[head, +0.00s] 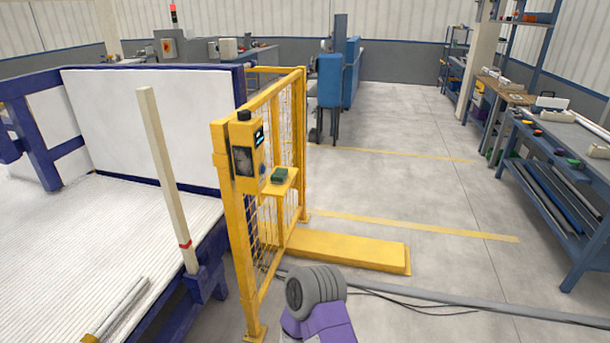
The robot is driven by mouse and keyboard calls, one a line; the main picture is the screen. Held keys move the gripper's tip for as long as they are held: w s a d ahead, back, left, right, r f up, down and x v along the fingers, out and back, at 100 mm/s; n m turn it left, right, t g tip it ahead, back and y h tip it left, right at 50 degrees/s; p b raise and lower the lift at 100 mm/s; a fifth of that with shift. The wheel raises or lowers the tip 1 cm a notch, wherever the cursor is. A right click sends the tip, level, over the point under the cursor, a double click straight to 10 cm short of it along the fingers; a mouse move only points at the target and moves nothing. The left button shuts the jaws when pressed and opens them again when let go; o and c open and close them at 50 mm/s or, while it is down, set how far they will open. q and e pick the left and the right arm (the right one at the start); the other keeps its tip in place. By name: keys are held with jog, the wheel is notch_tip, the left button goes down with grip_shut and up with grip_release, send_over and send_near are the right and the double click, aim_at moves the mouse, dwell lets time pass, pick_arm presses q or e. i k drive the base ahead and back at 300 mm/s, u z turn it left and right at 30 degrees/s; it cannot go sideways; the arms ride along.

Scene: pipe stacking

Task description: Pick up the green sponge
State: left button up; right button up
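A small dark green block, which looks like the green sponge (279,175), lies on a small yellow shelf (291,186). The shelf sticks out from a yellow post with a control box (247,155), at the end of a yellow mesh fence. No gripper shows in the head view. A purple and grey link of one of my arms comes up from the bottom edge, in front of the fence and below the shelf. Nothing touches the sponge.
A yellow floor beam (345,250) lies right of the fence, with a grey pipe or conduit (430,300) and black cables nearer. A white ribbed bed (80,240) and an upright wooden post (166,180) stand left. Workbenches (565,150) line the right. The middle floor is clear.

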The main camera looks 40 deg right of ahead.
aim_at(280, 177)
jog(key=z, duration=0.65)
jog(key=i, duration=0.9)
jog(key=z, duration=0.6)
